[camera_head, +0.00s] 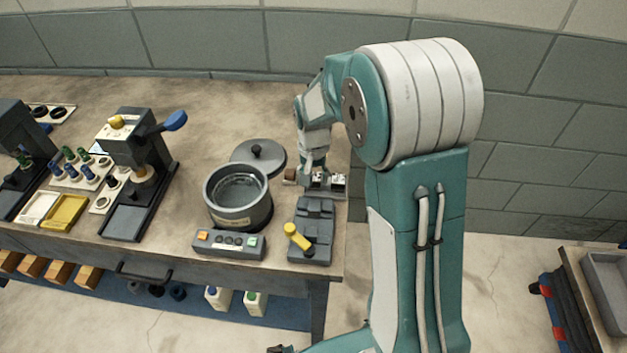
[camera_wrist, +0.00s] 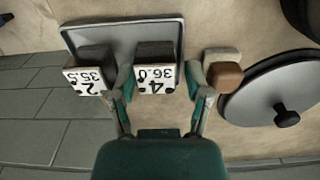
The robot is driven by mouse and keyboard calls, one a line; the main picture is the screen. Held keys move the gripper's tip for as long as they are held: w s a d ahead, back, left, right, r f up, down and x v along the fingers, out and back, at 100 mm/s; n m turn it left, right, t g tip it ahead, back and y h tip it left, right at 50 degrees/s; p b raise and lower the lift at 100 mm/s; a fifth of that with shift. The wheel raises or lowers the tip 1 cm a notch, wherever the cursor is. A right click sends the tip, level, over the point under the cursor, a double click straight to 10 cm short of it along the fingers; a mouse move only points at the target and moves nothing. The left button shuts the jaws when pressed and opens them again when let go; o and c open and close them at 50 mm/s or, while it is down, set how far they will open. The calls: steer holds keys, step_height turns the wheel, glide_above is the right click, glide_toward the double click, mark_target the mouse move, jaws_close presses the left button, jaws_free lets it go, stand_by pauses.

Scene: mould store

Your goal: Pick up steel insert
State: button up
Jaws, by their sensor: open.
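Two dark blocks with white labelled faces are in the wrist view, marked "2 35.5" (camera_wrist: 88,80) and "4 36.0" (camera_wrist: 155,78). They sit on a grey tray (camera_wrist: 125,33). I cannot tell from the labels which is the steel insert. My gripper (camera_wrist: 158,88) is open, with one finger on each side of the "4 36.0" block; contact is not clear. In the head view my gripper (camera_head: 314,162) reaches down at the bench's right end, partly hiding the blocks; the white-topped pieces (camera_head: 338,181) show beside it.
A brown-and-tan block (camera_wrist: 226,75) is close to my right finger. A round lid with a knob (camera_wrist: 285,100) lies beyond it. In the head view a round pot (camera_head: 238,215), a button box (camera_head: 228,244) and a yellow-handled clamp (camera_head: 298,237) stand nearby. The bench's right edge is close.

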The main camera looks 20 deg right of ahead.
steer(key=shift+a, duration=0.1)
steer(key=c, duration=0.7)
jaws_close()
steer(key=shift+d, duration=0.3)
steer(key=shift+r, duration=0.1)
